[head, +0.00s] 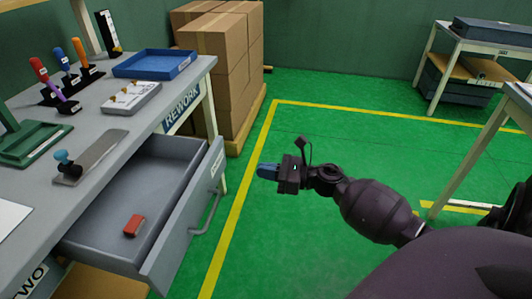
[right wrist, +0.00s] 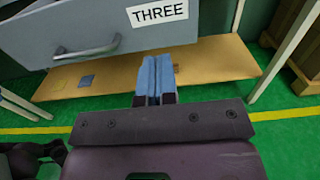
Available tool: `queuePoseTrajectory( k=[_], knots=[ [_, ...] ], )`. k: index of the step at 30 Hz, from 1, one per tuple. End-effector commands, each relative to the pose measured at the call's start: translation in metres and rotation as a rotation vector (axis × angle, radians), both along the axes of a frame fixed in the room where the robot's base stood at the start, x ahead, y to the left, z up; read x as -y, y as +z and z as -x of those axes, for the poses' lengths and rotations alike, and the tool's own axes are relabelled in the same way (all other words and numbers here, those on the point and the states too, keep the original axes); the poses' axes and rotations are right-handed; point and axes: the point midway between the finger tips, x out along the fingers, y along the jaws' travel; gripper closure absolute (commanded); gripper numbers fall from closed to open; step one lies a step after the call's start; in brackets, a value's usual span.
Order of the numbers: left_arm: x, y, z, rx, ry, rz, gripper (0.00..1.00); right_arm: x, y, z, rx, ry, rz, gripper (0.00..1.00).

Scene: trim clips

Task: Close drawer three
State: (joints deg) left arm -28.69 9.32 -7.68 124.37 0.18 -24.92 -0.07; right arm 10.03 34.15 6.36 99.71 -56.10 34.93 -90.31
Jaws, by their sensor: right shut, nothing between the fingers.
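An open grey drawer (head: 185,220) sticks out from under the workbench in the head view, with a small red block (head: 134,225) inside. Its front carries a bar handle (head: 207,212). In the right wrist view the drawer front (right wrist: 60,22) shows at the top, with the label THREE (right wrist: 158,11) and the handle (right wrist: 88,48). My right gripper (head: 268,171) is to the right of the drawer, apart from it, over the green floor. Its blue fingers (right wrist: 155,78) are shut and empty, just below the drawer front in the wrist picture. My left gripper is not in view.
The grey workbench (head: 100,130) holds a blue tray (head: 153,63), a white clip holder (head: 132,97), several coloured-handled tools and a green fixture (head: 30,145). Cardboard boxes (head: 225,50) stand on a pallet behind. A lower wooden shelf (right wrist: 215,60) lies beneath the drawer. Green floor right of the drawer is clear.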

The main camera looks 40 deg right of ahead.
Motion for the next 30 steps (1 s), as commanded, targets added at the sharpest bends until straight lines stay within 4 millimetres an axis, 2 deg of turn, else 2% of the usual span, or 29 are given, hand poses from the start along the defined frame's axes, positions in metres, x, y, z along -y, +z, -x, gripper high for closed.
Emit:
queuePoseTrajectory(
  k=[9,15,21,30],
  knots=[
    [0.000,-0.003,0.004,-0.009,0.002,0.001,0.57,-0.035,0.000,-0.046,0.000,0.000,-0.004,1.00],
    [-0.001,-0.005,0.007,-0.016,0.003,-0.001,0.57,-0.054,0.000,-0.069,-0.001,0.000,-0.003,1.00],
    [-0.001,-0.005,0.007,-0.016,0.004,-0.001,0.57,-0.064,-0.001,-0.081,-0.002,-0.001,-0.003,1.00],
    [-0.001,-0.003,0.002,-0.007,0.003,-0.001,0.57,-0.066,0.000,-0.084,-0.002,-0.001,-0.003,1.00]
  ],
)
